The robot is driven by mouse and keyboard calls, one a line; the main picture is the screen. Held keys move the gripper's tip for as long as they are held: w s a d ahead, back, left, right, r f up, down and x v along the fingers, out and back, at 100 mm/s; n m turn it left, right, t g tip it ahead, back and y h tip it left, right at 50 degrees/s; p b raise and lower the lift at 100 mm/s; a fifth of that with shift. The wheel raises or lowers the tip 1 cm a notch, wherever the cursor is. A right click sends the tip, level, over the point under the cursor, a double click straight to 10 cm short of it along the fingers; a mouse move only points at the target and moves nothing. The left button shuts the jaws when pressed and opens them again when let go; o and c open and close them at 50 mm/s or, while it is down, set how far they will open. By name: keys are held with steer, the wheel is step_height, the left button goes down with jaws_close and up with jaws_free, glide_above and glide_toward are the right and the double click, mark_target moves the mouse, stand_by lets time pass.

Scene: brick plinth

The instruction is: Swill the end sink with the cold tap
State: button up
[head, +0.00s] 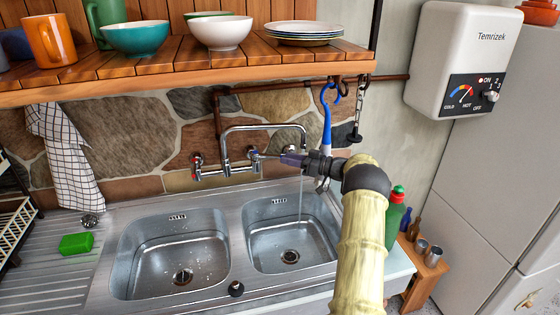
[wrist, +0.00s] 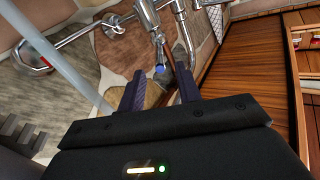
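The wall tap (head: 228,165) has a red-marked handle at its left; this red end (wrist: 33,57) also shows in the wrist view. Its spout (head: 265,128) is swung right, and a thin stream of water (head: 300,200) falls into the right-hand sink (head: 318,240). The left-hand sink (head: 150,245) has droplets around its drain. My gripper (head: 272,156) is at the tap's right end, fingers apart. In the wrist view, a blue-tipped tap part (wrist: 160,69) lies just ahead of and between the open fingertips (wrist: 160,80). I cannot tell whether they touch it.
A shelf (head: 180,75) with bowls, plates and mugs overhangs the tap. A blue brush (head: 327,115) hangs close behind my gripper. A green bottle (head: 396,215) stands right of my arm. A green sponge (head: 76,244) and a dark plug (head: 236,289) lie on the sink's surround.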

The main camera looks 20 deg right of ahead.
steer(key=b+v, duration=0.1)
steer(key=v, duration=0.5)
steer(key=shift+s+d, duration=0.2)
steer(key=shift+s, duration=0.1)
steer(key=shift+c, duration=0.2)
stand_by(3.2)
